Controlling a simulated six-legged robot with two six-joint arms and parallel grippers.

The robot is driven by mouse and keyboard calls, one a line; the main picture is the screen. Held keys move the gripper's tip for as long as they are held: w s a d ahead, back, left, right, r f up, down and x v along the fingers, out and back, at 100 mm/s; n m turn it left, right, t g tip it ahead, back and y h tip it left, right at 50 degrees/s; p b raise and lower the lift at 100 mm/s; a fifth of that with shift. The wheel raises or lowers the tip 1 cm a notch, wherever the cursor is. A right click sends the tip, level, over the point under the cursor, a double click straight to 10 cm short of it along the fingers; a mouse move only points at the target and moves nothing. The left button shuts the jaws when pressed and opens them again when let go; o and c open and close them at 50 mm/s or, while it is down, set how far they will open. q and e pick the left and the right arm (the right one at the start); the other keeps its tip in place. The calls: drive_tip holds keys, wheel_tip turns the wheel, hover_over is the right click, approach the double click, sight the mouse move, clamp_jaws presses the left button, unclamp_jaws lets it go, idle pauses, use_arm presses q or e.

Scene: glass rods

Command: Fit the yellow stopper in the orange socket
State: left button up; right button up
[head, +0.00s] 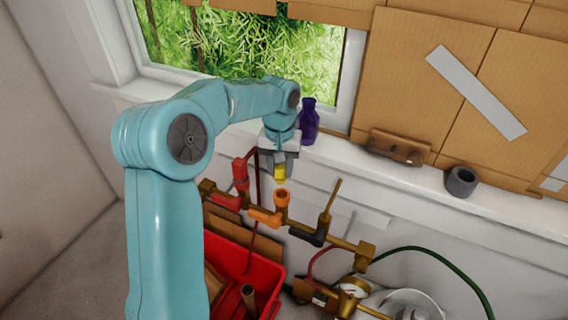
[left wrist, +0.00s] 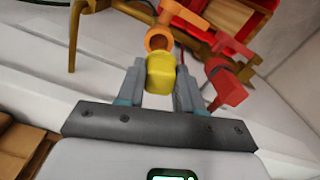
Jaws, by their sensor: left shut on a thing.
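The yellow stopper (head: 280,174) is between the fingers of my left gripper (head: 279,168), which is shut on it and points down. In the left wrist view the yellow stopper (left wrist: 160,74) sits between the two fingertips of the left gripper (left wrist: 160,85). The orange socket (head: 282,197) is a short upright cup on the brass pipe, just below the stopper in the head view. In the left wrist view the orange socket (left wrist: 158,38) appears just beyond the stopper, partly covered by it. A small gap shows between them in the head view. My right gripper is not in view.
A red fitting (head: 240,172) stands on the pipe left of the socket, and a brass rod (head: 330,205) rises to its right. A purple bottle (head: 309,122) and a dark grey cup (head: 461,181) stand on the sill. A red crate (head: 268,270) is below.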

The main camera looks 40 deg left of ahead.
sight(282, 182)
use_arm(q)
drive_tip(key=shift+s+d+f+b, duration=0.1)
drive_tip(key=shift+d+f+b, duration=0.1)
drive_tip(key=shift+f+b, duration=0.55)
wheel_tip(282, 182, down, 3)
drive_tip(key=shift+a+f+b, duration=0.1)
drive_tip(key=shift+b, duration=0.9)
drive_tip(key=shift+f, duration=0.35)
drive_tip(key=shift+b, duration=0.3)
drive_tip(key=shift+f+b, duration=0.35)
drive_tip(key=shift+f, duration=0.25)
drive_tip(key=o, duration=0.7)
drive_tip(key=shift+o, duration=0.2)
